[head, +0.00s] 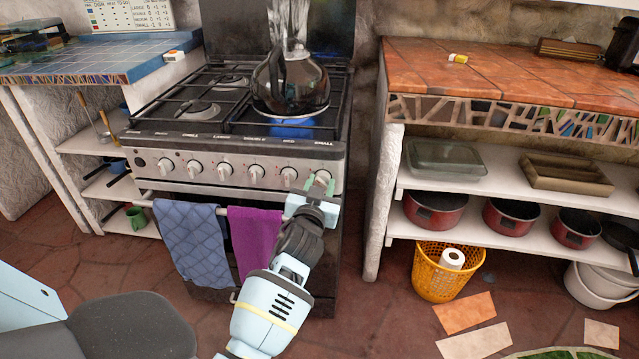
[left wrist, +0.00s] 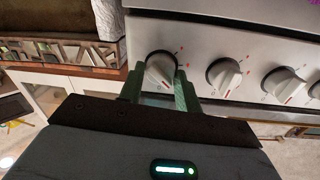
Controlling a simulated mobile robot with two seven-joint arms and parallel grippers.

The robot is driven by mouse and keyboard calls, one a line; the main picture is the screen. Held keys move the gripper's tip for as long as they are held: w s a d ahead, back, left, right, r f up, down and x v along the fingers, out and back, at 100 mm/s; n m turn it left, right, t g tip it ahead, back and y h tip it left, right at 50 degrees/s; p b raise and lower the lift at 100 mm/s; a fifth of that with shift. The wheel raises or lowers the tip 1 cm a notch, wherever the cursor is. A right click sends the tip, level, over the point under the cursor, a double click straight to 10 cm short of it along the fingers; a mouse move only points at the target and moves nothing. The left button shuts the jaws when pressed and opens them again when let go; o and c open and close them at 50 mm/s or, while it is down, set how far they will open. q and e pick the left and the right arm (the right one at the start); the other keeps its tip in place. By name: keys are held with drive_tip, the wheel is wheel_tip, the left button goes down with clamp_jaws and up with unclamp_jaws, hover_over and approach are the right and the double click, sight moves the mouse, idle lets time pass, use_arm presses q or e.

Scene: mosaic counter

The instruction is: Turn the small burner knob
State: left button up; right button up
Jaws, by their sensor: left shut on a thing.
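The small burner knob (head: 323,176) is the rightmost white knob on the stove's silver front panel, under a label that seems to read "SMALL". In the left wrist view the knob (left wrist: 160,66) sits between the green fingers. My left gripper (head: 319,184) is at the panel's right end, shut on this knob, with one finger on each side; it also shows in the left wrist view (left wrist: 160,84). The fingers hide part of the knob's sides. A blue flame (head: 297,128) shows under the glass vessel on the front right burner. My right gripper is not in view.
Several more knobs (head: 256,174) line the panel to the left. A blue cloth (head: 192,240) and a purple cloth (head: 252,240) hang from the oven handle (head: 146,198) below. A dark glass vessel (head: 290,85) stands above. Shelves with red pots (head: 436,212) are at right.

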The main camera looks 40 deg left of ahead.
use_arm(q)
drive_tip(key=m+p, duration=0.1)
drive_tip(key=m, duration=0.2)
drive_tip(key=shift+r+m+p, duration=0.1)
drive_tip(key=shift+m+p, duration=0.2)
drive_tip(key=m+p, duration=0.1)
drive_tip(key=m, duration=0.2)
drive_tip(key=shift+g, duration=0.3)
drive_tip(key=shift+m, duration=0.6)
drive_tip(key=shift+m+p, duration=0.35)
drive_tip(key=shift+m, duration=0.35)
drive_tip(key=o, duration=1)
drive_tip(key=shift+c, duration=0.2)
drive_tip(key=shift+d, duration=0.1)
